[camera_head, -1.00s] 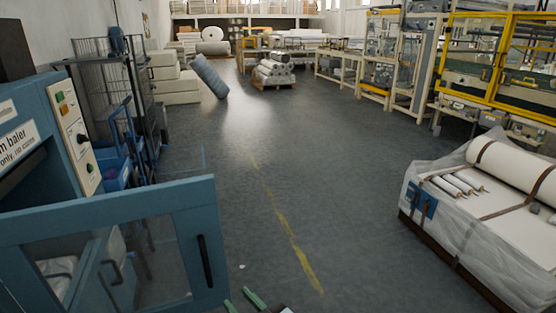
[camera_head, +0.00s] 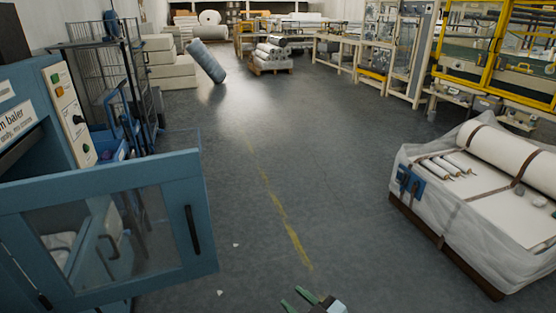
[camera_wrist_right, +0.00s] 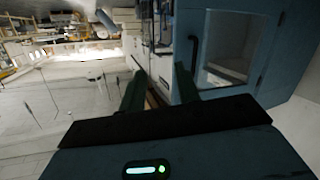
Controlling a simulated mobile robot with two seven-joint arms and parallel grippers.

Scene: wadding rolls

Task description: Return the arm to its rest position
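My right gripper (camera_head: 294,298) shows at the bottom edge of the head view, over the bare floor to the right of the baler's open door. Its two green fingers are apart with nothing between them. In the right wrist view the fingers (camera_wrist_right: 160,80) also stand apart and empty, with the blue baler (camera_wrist_right: 240,50) beyond them. Most of the right arm is hidden below the head view's edge. My left gripper and arm are in neither view.
The baler's blue door (camera_head: 110,225) stands open at left, near the right gripper. A wrapped pallet (camera_head: 425,225) with white rolls stands at right. A blue roll (camera_head: 208,62) leans by stacked pale blocks (camera_head: 172,65) farther off. The middle floor (camera_head: 335,170) is clear.

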